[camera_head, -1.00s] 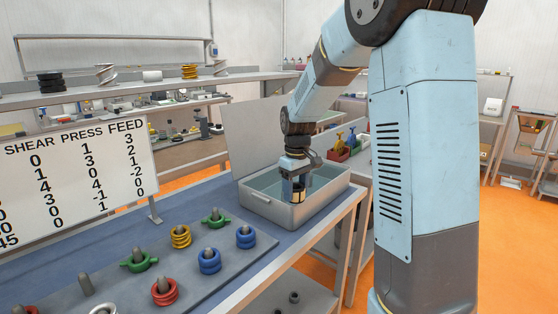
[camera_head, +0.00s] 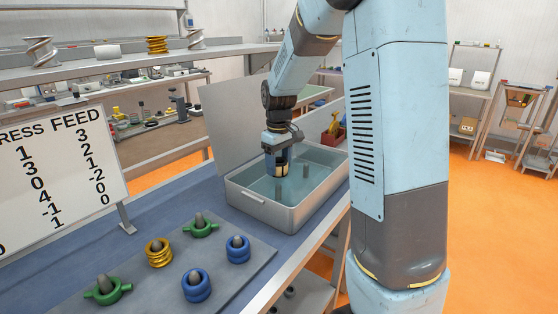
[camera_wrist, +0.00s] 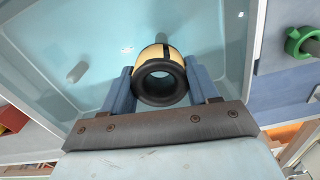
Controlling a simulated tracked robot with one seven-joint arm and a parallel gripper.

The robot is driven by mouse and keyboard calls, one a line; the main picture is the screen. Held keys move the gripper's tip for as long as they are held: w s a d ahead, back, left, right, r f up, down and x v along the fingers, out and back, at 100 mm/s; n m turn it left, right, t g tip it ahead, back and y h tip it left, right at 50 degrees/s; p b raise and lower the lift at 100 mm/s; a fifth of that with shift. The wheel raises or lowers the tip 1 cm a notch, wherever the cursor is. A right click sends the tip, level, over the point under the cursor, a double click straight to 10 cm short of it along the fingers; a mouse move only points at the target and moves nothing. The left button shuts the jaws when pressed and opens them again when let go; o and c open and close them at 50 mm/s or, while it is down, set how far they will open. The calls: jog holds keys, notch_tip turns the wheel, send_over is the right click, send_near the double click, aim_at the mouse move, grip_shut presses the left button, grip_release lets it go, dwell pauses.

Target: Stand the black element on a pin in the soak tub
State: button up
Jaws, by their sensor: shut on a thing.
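The black element (camera_wrist: 160,82) is a thick black ring with a tan band, held between my gripper's (camera_wrist: 161,88) two blue fingers in the wrist view. Its hole faces the wrist camera. In the head view my gripper (camera_head: 279,158) holds the element (camera_head: 277,168) over the inside of the grey soak tub (camera_head: 283,214). A grey pin (camera_head: 278,191) shows just below it and another pin (camera_head: 305,171) to its right. In the wrist view one pin (camera_wrist: 77,72) stands left of the element, and another is partly hidden behind it. I cannot tell whether the element touches a pin.
A pegboard in front holds green (camera_head: 201,230), yellow (camera_head: 158,256) and blue (camera_head: 237,252) elements. A number sign (camera_head: 60,175) stands at left. A red bin (camera_head: 334,137) is behind the tub.

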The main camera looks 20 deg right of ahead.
send_over(279, 199)
jog(key=w, duration=0.1)
jog(key=shift+f, duration=3)
jog(key=shift+f, duration=0.2)
jog(key=shift+f, duration=1.3)
jog(key=o, duration=1.4)
jog(key=shift+c, duration=0.2)
notch_tip(279, 199, up, 14)
jog(key=shift+f, duration=0.15)
